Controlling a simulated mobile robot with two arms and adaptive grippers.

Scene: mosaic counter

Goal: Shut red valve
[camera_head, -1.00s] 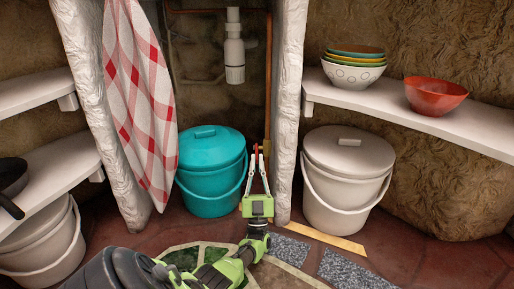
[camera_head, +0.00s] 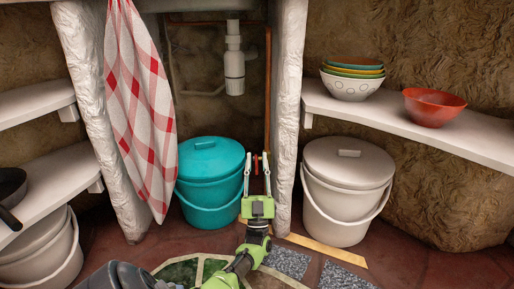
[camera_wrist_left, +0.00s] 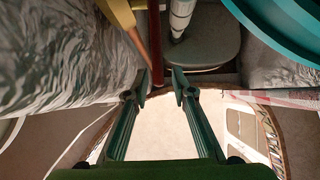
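The red valve shows as a small red piece (camera_head: 257,164) low on the copper pipe, beside the white post. My left gripper (camera_head: 257,156) reaches it from the front with its fingers apart, one on each side of the red piece in the head view. In the left wrist view, my left gripper's fingertips (camera_wrist_left: 160,86) are open with a gap between them. A dark red bar (camera_wrist_left: 157,48), likely the valve handle, lies beyond and between the tips; I cannot tell whether they touch it. My right gripper is in no view.
A teal lidded bucket (camera_head: 211,180) stands close left of my left gripper. The white post (camera_head: 287,120) is close on its right, with a cream bucket (camera_head: 346,190) beyond. A checked cloth (camera_head: 143,105) hangs at left. Bowls (camera_head: 352,85) stand on the right shelf (camera_head: 460,128).

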